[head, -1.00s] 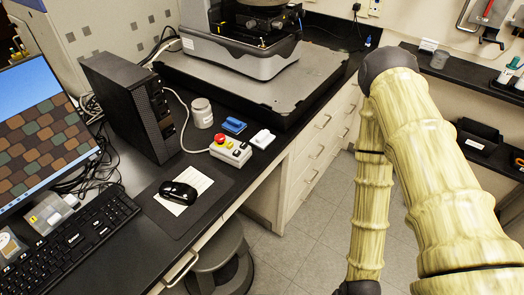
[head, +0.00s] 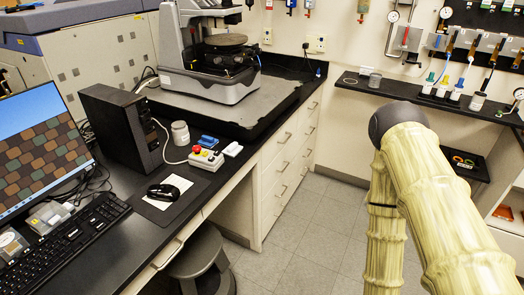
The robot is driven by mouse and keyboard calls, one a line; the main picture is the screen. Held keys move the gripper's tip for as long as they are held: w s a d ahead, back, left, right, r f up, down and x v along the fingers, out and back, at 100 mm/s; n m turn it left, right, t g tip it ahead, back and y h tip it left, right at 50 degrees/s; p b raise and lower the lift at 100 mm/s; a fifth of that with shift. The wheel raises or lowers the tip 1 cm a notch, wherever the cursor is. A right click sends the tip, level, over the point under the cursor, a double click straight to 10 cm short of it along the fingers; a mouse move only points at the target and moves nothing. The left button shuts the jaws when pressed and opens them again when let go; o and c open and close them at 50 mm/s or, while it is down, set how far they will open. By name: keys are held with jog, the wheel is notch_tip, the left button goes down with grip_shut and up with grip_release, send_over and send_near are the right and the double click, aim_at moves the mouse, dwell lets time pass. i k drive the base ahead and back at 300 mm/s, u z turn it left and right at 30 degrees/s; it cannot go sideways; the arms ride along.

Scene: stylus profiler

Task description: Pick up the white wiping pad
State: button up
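A small white pad (head: 232,149) lies on the black desk in the head view, at the desk's front edge side. A similar blue pad (head: 208,141) lies just to its left, and a control box with a red button (head: 206,158) stands close in front. My arm, with pale bamboo-like links, hangs at the right of the picture, well apart from the pads. My gripper is below the picture and out of sight.
A grey jar (head: 180,133) stands left of the pads, beside the black computer tower (head: 118,128). The profiler (head: 210,60) stands on a dark slab behind. A round stool (head: 201,262) is by the desk front. The floor (head: 300,228) between desk and arm is clear.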

aim_at(233, 150)
jog(key=z, duration=1.4)
jog(key=i, duration=1.3)
jog(key=u, duration=2.75)
